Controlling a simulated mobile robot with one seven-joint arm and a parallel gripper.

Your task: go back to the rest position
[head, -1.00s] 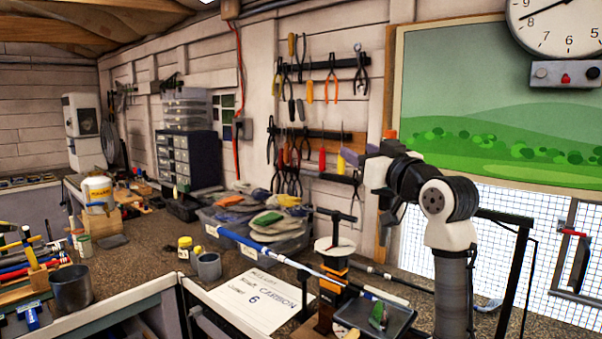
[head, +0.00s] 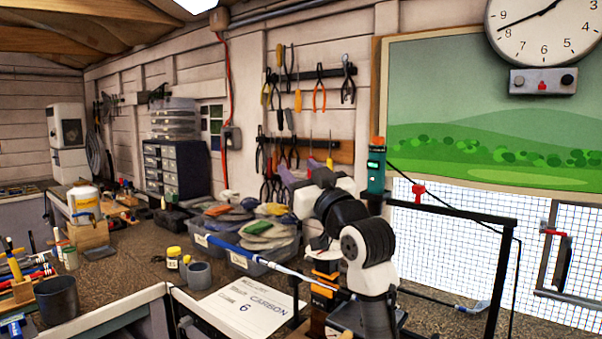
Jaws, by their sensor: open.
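My gripper (head: 299,170) is raised above the bench, in front of the back wall and below the hanging pliers. Its two pale purple fingers stand apart and I see nothing between them. My own arm hides part of the bench behind it. A golf club with a blue and white shaft (head: 258,257) lies slanting across the bench below, apart from the gripper. Its middle passes the orange and black stand (head: 324,282), partly hidden by my arm. A club head (head: 480,307) shows at the right.
A clear bin of gloves (head: 243,262) stands behind the shaft. A black frame (head: 450,208) with a teal tool (head: 376,172) rises at the right. A dark cup (head: 57,300) stands at the left.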

